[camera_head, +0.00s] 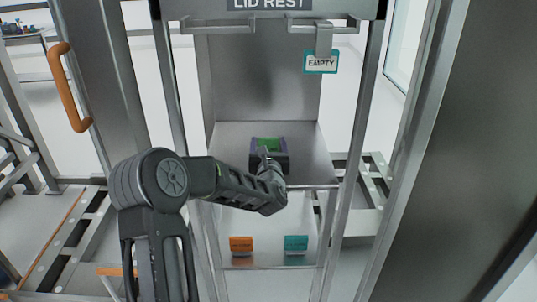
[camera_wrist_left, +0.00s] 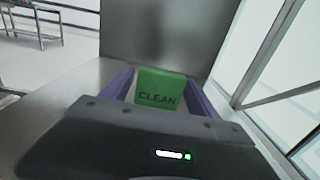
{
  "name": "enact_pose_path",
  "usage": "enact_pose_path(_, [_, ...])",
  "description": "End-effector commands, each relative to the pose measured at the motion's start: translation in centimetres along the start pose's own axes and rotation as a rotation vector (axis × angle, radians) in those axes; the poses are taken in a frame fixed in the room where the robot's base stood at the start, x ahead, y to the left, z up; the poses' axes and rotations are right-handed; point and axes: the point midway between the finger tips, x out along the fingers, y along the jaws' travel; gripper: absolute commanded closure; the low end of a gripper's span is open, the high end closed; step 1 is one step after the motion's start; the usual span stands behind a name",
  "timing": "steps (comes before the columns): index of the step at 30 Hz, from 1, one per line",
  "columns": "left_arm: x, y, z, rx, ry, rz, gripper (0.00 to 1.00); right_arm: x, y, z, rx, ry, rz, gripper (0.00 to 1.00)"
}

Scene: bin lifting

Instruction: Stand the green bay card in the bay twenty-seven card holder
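The green card, lettered CLEAN (camera_wrist_left: 160,92), stands upright in the left wrist view. It also shows in the head view (camera_head: 268,143) above the middle metal shelf. My left gripper (camera_wrist_left: 162,85) reaches in over that shelf, with its purple fingers spread on either side of the card. The fingers look open. Whether their tips touch the card's edges is not clear. The card's lower edge is hidden by the gripper body. A teal-framed tag reading EMPTY (camera_head: 321,62) hangs from a bracket at the upper right. My right gripper is out of view.
An orange card (camera_head: 241,244) and a teal card (camera_head: 296,243) stand on the lower shelf. Metal posts flank the shelves, and a LID REST sign (camera_head: 271,4) is above. An orange handle (camera_head: 70,87) is at the left. The middle shelf (camera_head: 308,168) has bare room around the gripper.

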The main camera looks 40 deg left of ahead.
Motion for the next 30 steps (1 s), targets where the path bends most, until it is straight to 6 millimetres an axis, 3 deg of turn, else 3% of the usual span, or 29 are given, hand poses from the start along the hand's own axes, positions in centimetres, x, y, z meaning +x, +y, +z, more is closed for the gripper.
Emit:
enact_pose_path(22, [0.0, 0.0, 0.04, 0.0, -0.001, 0.0, 0.93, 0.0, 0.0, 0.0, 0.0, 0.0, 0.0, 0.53])
enact_pose_path(30, [0.02, 0.02, 0.77, 0.0, -0.003, 0.001, 0.93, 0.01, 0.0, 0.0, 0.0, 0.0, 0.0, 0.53])
